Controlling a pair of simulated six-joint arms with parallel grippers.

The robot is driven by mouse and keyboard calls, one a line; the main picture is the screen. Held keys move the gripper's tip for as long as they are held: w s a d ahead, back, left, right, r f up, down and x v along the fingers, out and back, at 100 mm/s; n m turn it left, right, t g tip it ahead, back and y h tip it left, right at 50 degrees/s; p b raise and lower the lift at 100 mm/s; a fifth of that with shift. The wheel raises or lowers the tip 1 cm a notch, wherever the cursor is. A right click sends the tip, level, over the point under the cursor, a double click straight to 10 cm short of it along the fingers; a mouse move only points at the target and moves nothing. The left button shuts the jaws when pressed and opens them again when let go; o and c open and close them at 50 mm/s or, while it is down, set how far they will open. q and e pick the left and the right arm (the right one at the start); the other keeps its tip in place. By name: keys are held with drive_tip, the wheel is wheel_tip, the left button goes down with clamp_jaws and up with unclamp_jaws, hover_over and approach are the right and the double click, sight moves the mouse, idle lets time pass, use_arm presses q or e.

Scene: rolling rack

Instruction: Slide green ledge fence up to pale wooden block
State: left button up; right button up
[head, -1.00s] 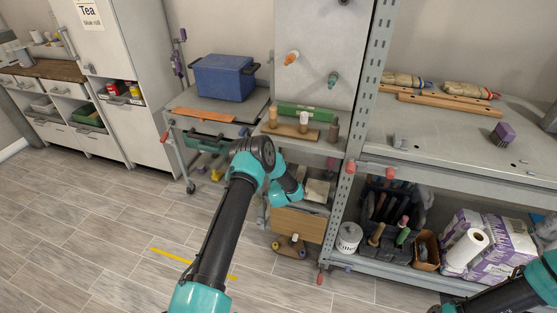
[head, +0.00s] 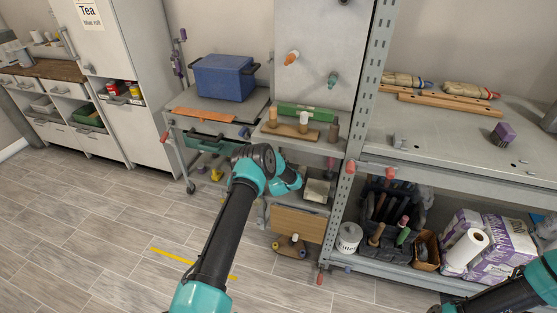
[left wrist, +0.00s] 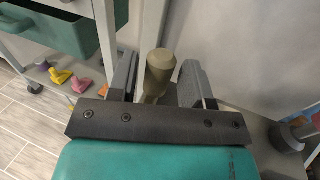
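The green ledge fence (head: 308,112) is a long green bar on the top ledge of the grey rack in the head view. In front of it lies a pale wooden block (head: 290,131), a flat board with pegs on or beside it. My left arm crosses the middle of the head view, and its wrist hides the gripper there. In the left wrist view my left gripper (left wrist: 158,85) has its two fingers apart, with an olive-brown peg (left wrist: 160,72) showing between them. I cannot tell whether they touch it. The right gripper is out of view.
A cart with a blue bin (head: 224,77) and an orange strip (head: 203,115) stands left of the ledge. A grey upright (head: 375,80) and a workbench (head: 440,140) are to the right. A shelf below the ledge holds a tray (head: 318,190).

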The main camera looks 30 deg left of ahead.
use_arm(q)
clamp_jaws()
drive_tip(key=w+d, duration=0.2)
drive_tip(key=d, duration=0.7)
drive_tip(key=shift+w, duration=0.1)
drive_tip(key=shift+o, duration=1.1)
unclamp_jaws()
drive_tip(key=shift+a, duration=0.1)
drive_tip(key=v, duration=1.7)
drive_tip(key=shift+s, duration=0.2)
